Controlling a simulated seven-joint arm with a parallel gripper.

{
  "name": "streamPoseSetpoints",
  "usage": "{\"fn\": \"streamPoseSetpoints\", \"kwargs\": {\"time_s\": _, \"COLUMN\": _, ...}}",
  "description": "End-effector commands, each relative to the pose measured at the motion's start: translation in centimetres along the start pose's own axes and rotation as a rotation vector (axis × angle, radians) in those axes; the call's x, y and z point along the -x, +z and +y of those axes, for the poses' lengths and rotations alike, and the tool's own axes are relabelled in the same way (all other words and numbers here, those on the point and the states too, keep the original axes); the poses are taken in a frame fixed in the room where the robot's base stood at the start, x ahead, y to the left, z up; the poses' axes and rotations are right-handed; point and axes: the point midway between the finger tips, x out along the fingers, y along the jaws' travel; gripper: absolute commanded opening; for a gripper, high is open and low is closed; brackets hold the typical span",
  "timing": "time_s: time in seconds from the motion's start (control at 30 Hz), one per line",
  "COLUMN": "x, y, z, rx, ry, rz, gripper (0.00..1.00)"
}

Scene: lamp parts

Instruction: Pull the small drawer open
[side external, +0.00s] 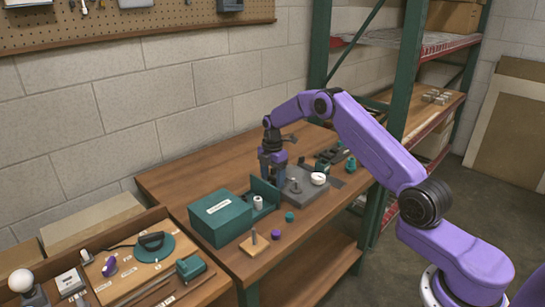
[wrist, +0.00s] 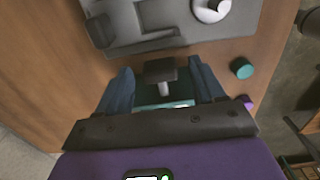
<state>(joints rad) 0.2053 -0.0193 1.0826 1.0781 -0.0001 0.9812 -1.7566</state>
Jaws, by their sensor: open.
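The teal box (side external: 220,217) with a white label stands on the bench in the side view. A teal drawer front (side external: 265,190) stands out from its right side, with a gap between, so the drawer looks pulled out. A small white cylinder (side external: 257,202) shows in that gap. In the wrist view a dark handle (wrist: 160,70) on a short pale stem sits between the fingers of my gripper (wrist: 163,82). The fingers are open, with space on both sides of the handle. My gripper (side external: 272,174) also shows behind the drawer front in the side view. My palm hides most of the box from the wrist.
A grey fixture tray (side external: 300,196) with a white ring (side external: 318,179) lies right of the drawer. A teal cap (side external: 289,216), a purple cap (side external: 276,235) and a wooden block with a peg (side external: 254,244) sit near the front edge. The bench's back left is clear.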

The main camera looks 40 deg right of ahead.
Motion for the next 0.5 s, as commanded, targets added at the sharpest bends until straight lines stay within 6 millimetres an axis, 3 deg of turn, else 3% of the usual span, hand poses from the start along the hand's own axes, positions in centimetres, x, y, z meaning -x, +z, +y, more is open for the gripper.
{"fn": "streamPoseSetpoints", "kwargs": {"time_s": 0.5, "x": 10.4, "y": 0.1, "z": 0.1, "rx": -0.001, "ry": 0.006, "rz": -0.001, "gripper": 0.68}}
